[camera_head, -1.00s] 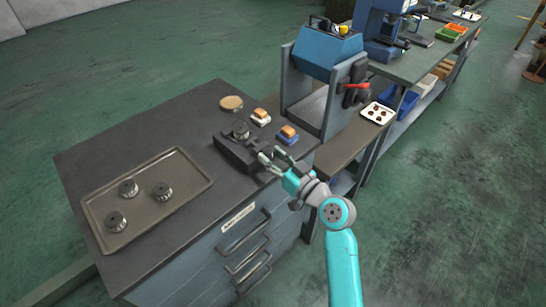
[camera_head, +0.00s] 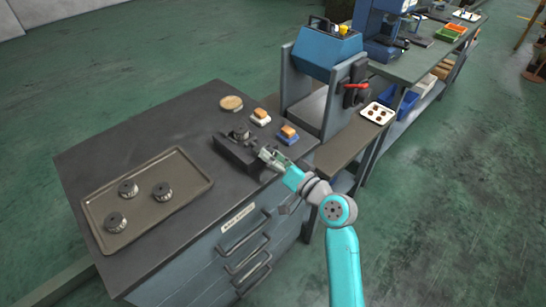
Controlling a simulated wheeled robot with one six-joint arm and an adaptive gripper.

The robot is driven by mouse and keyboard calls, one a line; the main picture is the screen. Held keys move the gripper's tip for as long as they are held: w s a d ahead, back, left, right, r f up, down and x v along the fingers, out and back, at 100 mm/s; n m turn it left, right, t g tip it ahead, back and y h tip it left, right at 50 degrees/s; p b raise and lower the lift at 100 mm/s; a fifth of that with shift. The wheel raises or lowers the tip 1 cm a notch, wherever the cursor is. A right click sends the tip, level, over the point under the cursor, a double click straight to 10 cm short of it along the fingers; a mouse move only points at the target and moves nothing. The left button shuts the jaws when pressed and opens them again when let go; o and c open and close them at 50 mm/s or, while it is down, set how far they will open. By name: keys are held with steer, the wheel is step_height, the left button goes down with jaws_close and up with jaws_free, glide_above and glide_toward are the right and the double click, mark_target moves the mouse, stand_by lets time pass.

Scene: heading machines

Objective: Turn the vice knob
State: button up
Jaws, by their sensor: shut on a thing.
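The dark vice (camera_head: 232,152) sits near the front right edge of the grey workbench, with a round dark metal part (camera_head: 240,133) standing on it. My gripper (camera_head: 268,156) reaches in from the lower right and is at the vice's right front end. Its fingers are shut on the vice knob, which they hide almost fully. How far the knob is turned cannot be seen.
A tray (camera_head: 192,163) with three round dark parts lies on the left of the bench. Two brushes, one white-based (camera_head: 260,117) and one blue-based (camera_head: 287,135), and a round tan disc (camera_head: 231,103) lie behind the vice. A blue machine (camera_head: 322,50) stands at the back right.

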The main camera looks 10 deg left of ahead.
steer(key=m, duration=0.5)
steer(key=shift+w+d+f, duration=0.1)
steer(key=m, duration=0.4)
steer(key=shift+m+g, duration=0.4)
stand_by(0.4)
steer(key=o, duration=1.1)
steer(key=shift+o, duration=0.2)
steer(key=f+v, duration=0.1)
steer(key=v, duration=1.1)
steer(key=shift+r, duration=0.35)
steer(key=shift+w, duration=0.1)
